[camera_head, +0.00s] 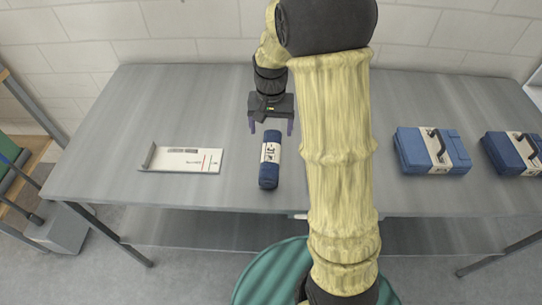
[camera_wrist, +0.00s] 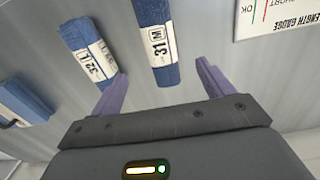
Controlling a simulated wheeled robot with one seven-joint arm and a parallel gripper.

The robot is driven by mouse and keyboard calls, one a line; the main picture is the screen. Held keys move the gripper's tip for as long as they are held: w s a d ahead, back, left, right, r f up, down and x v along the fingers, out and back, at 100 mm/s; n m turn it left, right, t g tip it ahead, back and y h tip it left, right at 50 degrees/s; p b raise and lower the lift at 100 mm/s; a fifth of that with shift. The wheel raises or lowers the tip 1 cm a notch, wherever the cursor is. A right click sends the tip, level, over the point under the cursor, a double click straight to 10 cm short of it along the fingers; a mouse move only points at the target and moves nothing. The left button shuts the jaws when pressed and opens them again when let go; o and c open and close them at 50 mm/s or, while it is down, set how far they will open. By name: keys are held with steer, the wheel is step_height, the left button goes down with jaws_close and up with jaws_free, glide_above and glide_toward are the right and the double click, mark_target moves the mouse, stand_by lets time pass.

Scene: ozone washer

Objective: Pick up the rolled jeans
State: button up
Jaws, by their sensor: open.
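The rolled jeans (camera_head: 269,172), a dark blue roll with a white paper band, lie on the grey table in the head view. In the wrist view the roll (camera_wrist: 155,12) has a band reading 31 M. My gripper (camera_head: 271,127) is open and empty just beyond the roll's far end. In the wrist view the roll's near end lies between the lines of my gripper's two purple fingers (camera_wrist: 158,74). I cannot tell the height gap. A second blue roll (camera_wrist: 74,33), banded 32 L, lies to the left there; my arm seems to hide it in the head view.
A white length gauge (camera_head: 185,160) with a raised end lies left of the roll. Two folded blue jeans with white bands, one nearer (camera_head: 412,151) and one farther right (camera_head: 502,154), lie on the table (camera_head: 110,140). A brick wall (camera_head: 180,25) stands behind. The table's front edge is close.

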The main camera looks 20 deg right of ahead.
mark_target(271, 151)
step_height(271, 151, down, 8)
steer(key=shift+f+p, duration=0.1)
steer(key=shift+p, duration=0.35)
steer(key=shift+s+a+f+p, duration=0.1)
steer(key=shift+f+p, duration=0.65)
steer(key=shift+f, duration=1.75)
steer(key=shift+c, duration=0.4)
steer(key=c, duration=1.2)
steer(key=shift+r, duration=0.15)
